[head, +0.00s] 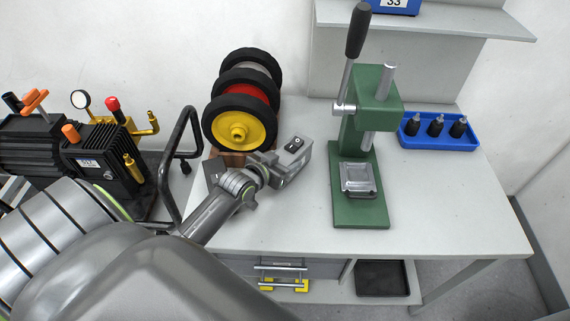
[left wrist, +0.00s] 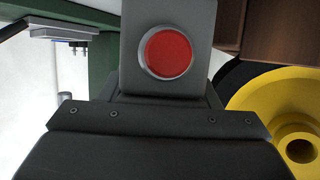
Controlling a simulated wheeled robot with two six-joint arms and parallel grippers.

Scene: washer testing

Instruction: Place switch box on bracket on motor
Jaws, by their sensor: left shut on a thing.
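My left gripper (head: 272,166) reaches in from the left over the left part of the table. It is shut on the switch box (head: 303,153), a small grey box with a dark panel on top in the head view. In the left wrist view the switch box (left wrist: 190,20) shows a round red button on its face, above the dark gripper body. The black ribbed motor unit (head: 100,160) stands at the far left, with a gauge and coloured fittings, partly hidden by my arm. I cannot make out the bracket on it. My right gripper is not in view.
Black-rimmed wheels with a yellow hub (head: 238,132) stand just behind the gripper. A green lever press (head: 375,95) stands right of it, and a blue tray (head: 462,142) with several black parts is farther right. The table's front (head: 300,225) is clear.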

